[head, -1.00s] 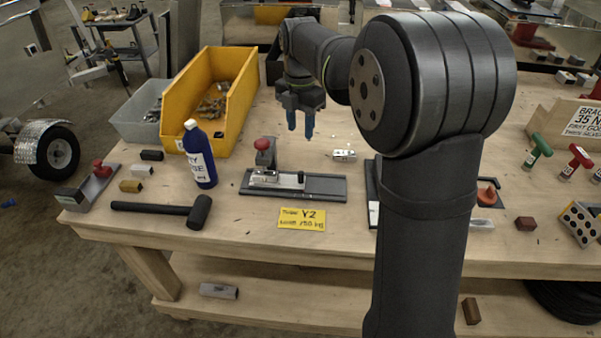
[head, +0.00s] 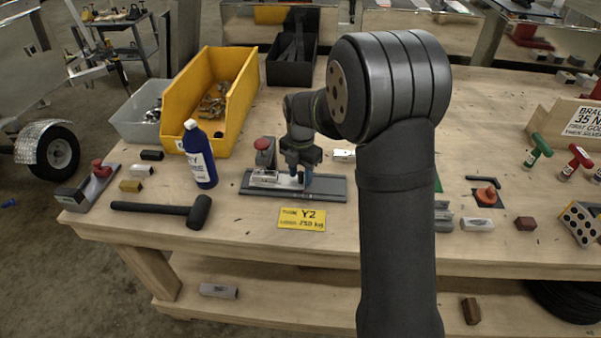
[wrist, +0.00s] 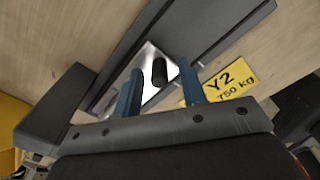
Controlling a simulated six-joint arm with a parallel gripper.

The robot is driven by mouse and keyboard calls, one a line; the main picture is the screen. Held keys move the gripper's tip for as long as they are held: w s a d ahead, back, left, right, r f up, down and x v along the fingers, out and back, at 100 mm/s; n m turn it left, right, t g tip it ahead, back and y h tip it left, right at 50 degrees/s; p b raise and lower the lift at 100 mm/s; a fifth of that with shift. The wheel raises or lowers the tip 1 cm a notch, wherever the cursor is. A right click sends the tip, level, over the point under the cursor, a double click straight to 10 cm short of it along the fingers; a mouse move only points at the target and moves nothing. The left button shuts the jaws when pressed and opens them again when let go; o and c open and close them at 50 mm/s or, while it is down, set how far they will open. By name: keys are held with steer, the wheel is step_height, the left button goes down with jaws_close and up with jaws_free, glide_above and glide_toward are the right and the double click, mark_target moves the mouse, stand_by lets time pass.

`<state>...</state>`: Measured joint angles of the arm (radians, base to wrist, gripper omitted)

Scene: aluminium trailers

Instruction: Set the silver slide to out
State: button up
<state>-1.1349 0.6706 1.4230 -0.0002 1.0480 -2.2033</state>
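The silver slide (head: 284,184) lies on a dark grey rail (head: 329,189) on the bench, towards the rail's left end, beside a block with a red knob (head: 263,144). My gripper (head: 300,179) is low over the slide and hides part of it in the head view. In the wrist view the bright slide (wrist: 149,66) carries a dark upright peg (wrist: 159,71). My gripper's blue fingers (wrist: 160,79) are open, one on each side of the peg, with gaps showing.
A yellow Y2 card (head: 302,217) lies in front of the rail. A small silver block (head: 343,155) lies behind the rail.

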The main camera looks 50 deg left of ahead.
jaws_close()
steer(key=w+d, duration=0.8)
steer(key=shift+w+d, duration=0.2)
steer(key=shift+w, duration=0.05)
steer(key=shift+c, duration=0.5)
jaws_free()
steer(key=shift+w+d, duration=0.1)
steer(key=shift+d, duration=0.05)
steer(key=shift+o, duration=0.5)
steer(key=shift+r, duration=0.1)
steer(key=shift+r, duration=0.25)
step_height(320, 180, up, 17)
steer(key=shift+f, duration=0.15)
